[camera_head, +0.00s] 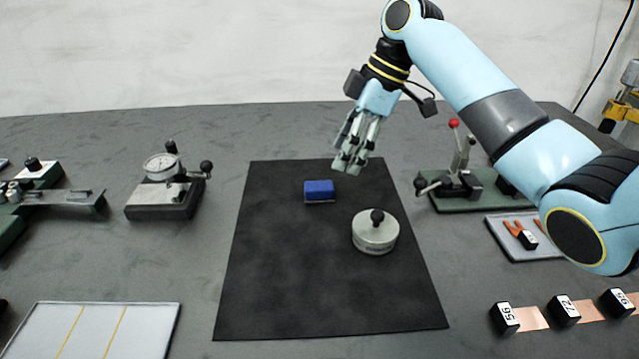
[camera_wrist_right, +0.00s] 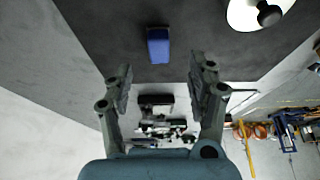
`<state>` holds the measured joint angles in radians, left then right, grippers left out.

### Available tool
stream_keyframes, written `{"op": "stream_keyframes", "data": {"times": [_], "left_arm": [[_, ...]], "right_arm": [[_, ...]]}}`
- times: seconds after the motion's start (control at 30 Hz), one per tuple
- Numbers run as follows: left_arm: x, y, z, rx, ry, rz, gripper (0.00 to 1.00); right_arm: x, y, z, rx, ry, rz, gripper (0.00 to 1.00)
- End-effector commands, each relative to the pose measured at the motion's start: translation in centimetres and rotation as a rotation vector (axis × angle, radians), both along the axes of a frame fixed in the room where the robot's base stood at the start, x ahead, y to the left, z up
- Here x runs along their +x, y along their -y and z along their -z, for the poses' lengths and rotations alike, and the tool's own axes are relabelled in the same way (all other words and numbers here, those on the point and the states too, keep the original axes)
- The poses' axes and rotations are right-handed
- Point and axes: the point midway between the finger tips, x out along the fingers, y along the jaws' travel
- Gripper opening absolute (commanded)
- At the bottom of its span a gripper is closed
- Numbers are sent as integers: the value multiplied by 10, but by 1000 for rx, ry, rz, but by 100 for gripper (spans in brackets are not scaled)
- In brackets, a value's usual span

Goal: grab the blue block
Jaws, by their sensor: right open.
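The blue block (camera_head: 319,190) lies on the black mat (camera_head: 300,290), towards its far end. My right gripper (camera_head: 347,168) is above the mat's far edge, up and to the right of the block in the head view, and apart from it. In the right wrist view the blue block (camera_wrist_right: 158,45) shows beyond the fingertips, with nothing between the two open fingers of the right gripper (camera_wrist_right: 161,78). My left gripper is not in view.
A round metal weight with a black knob (camera_head: 375,233) stands on the mat, right of the block. A dial gauge (camera_head: 165,185) stands left of the mat. A red-knobbed clamp (camera_head: 465,180) stands to the right.

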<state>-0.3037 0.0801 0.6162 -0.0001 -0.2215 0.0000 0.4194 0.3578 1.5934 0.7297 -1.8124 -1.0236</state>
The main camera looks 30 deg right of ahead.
Motion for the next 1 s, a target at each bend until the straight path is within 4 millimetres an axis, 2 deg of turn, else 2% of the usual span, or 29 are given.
{"op": "stream_keyframes", "data": {"times": [0.1,0.23,0.53,0.63,0.87,1.0], "left_arm": [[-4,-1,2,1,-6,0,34],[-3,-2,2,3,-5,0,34],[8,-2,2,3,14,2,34],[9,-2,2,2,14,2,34],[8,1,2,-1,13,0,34],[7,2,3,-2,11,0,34]], "right_arm": [[3,-7,17,2,0,1,58],[5,-10,26,1,-1,1,58],[14,-24,65,1,-1,1,58],[15,-26,71,-2,-1,1,58],[15,-27,72,-2,0,0,58],[15,-26,72,-2,0,0,39]]}}
